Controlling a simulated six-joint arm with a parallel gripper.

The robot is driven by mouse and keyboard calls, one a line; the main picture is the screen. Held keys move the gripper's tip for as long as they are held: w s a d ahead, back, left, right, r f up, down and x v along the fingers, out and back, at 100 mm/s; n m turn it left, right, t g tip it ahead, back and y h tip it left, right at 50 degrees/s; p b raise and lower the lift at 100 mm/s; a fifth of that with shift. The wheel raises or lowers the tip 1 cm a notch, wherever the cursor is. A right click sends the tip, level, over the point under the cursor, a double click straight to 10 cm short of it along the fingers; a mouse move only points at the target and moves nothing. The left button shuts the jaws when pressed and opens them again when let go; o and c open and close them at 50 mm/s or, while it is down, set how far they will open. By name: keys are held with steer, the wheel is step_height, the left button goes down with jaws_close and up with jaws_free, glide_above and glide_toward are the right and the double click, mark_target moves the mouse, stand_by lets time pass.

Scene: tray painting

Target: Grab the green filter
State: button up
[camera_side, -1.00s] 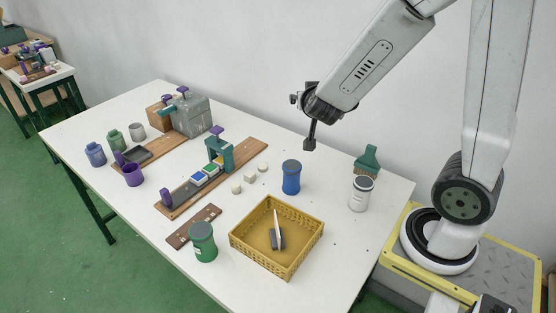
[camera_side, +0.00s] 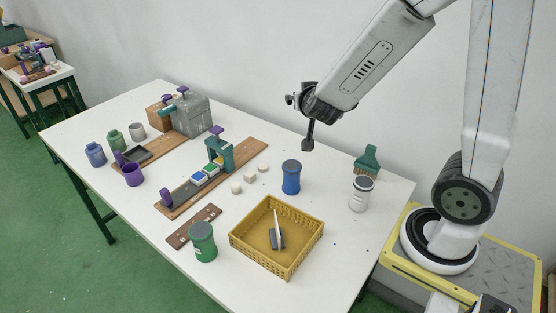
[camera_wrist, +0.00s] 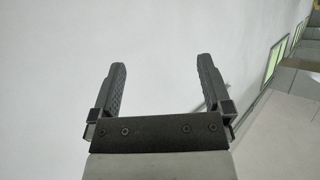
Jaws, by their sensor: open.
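A small green square piece (camera_side: 211,170), which looks like the green filter, sits on a long wooden board (camera_side: 178,202). It lies between a blue square piece (camera_side: 198,179) and a yellow one (camera_side: 219,160), beside a teal upright frame (camera_side: 222,152) with a purple knob. My gripper (camera_side: 307,146) hangs above the back right of the table, well to the right of the green piece and apart from everything. In the wrist view my gripper (camera_wrist: 161,66) is open and empty, with only a pale wall between its fingers. The green piece is not in that view.
A yellow basket (camera_side: 245,245) holding a dark-based tool stands at the front. Blue (camera_side: 291,178), green (camera_side: 203,243) and white (camera_side: 360,194) jars stand around it. Several pale cubes lie right of the board. A green brush (camera_side: 367,160) stands near the wall.

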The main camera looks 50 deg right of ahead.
stand_by(0.3)
steer(key=m+g+y, duration=0.7)
steer(key=m+y, duration=0.2)
steer(key=y, duration=1.2)
glide_toward(208, 224)
step_height(208, 224, down, 4)
steer(key=a, duration=0.2)
steer(key=shift+w+a+r+m+y, duration=0.1)
steer(key=shift+w+a+m+y, duration=0.1)
steer(key=shift+a+m+y, duration=0.3)
steer(key=shift+w+a+r+m+y, duration=0.1)
steer(key=shift+w+a+m+y, duration=0.1)
steer(key=shift+y, duration=0.5)
steer(key=shift+a, duration=0.1)
steer(key=shift+x, duration=1.25)
steer(key=shift+a, duration=0.1)
